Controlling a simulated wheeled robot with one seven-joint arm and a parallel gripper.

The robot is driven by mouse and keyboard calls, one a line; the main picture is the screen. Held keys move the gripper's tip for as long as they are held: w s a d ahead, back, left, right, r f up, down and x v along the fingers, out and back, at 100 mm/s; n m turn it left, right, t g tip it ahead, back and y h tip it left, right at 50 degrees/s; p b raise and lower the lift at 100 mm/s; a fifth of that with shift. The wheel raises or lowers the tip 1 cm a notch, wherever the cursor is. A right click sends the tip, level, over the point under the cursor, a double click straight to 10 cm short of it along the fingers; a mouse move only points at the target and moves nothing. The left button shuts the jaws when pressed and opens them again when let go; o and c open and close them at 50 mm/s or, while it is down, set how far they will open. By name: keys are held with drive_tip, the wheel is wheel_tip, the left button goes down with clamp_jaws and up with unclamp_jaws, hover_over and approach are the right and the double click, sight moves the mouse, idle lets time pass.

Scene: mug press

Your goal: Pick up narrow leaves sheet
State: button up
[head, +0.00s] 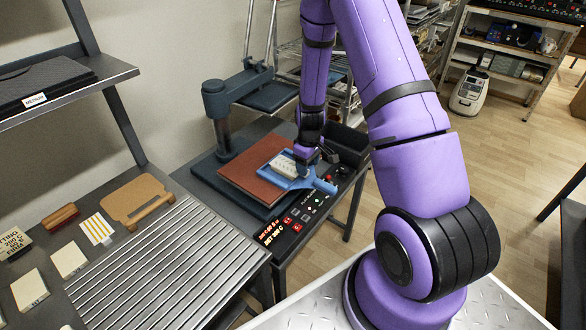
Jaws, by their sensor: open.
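A white sheet with yellow stripes (97,229) lies on the dark bench at left; I cannot tell whether its marks are narrow leaves. Plain cream pieces (69,260) lie near it. My gripper (306,166) is far from these, at the press on the right bench. It is open, beside a pale ribbed piece (284,164) in a blue holder (306,181). The fingertips are small and partly hidden, so I cannot tell whether they touch the holder.
The press has a brown pad (245,181), a grey post (217,113) and a red-lit control panel (284,231). A ribbed metal rack (165,270), tan board (137,201) and brown block (61,217) are at left. A shelf (70,88) overhangs the left bench.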

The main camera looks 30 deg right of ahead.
drive_tip(key=shift+f, duration=1.4)
drive_tip(key=c, duration=1)
